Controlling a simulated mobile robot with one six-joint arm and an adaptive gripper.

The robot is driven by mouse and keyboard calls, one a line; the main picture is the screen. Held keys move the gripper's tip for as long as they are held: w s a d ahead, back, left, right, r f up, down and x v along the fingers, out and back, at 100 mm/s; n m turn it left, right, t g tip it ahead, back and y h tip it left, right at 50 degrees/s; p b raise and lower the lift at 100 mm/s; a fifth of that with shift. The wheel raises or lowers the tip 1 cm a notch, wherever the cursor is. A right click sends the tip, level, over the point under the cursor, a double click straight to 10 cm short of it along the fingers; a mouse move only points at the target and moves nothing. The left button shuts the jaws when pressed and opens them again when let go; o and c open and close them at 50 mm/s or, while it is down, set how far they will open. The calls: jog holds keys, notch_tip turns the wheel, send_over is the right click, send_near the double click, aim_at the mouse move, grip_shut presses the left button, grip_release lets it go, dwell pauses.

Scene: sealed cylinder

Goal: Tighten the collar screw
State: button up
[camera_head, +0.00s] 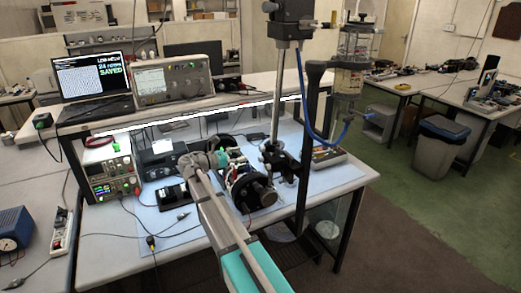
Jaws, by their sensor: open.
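My arm reaches in from the bottom over the bench, and my gripper (220,158) is at its far end, small and partly hidden by my wrist. It is open, beside the left end of a dark round-bodied device (245,185) on the blue mat. I cannot tell whether it touches anything. A clear cylinder with metal fittings (352,65) stands upright at the upper right, with a blue hose (325,137) running from it. A steel rod stand (276,100) with a black clamp (281,160) stands right of the gripper. I cannot make out a collar screw.
A power supply (112,172) and a dark box (158,158) stand on the bench left of my gripper. Loose cables cross the mat (165,225). A laptop (93,82) and an oscilloscope (165,78) sit on the shelf. A dark post (306,150) rises at the bench's right.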

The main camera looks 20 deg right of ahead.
aim_at(260, 149)
jog(key=d, duration=0.8)
jog(key=shift+w+d, duration=0.1)
jog(key=c, duration=1)
jog(key=shift+d, duration=0.3)
grip_shut()
jog(key=shift+a, duration=0.25)
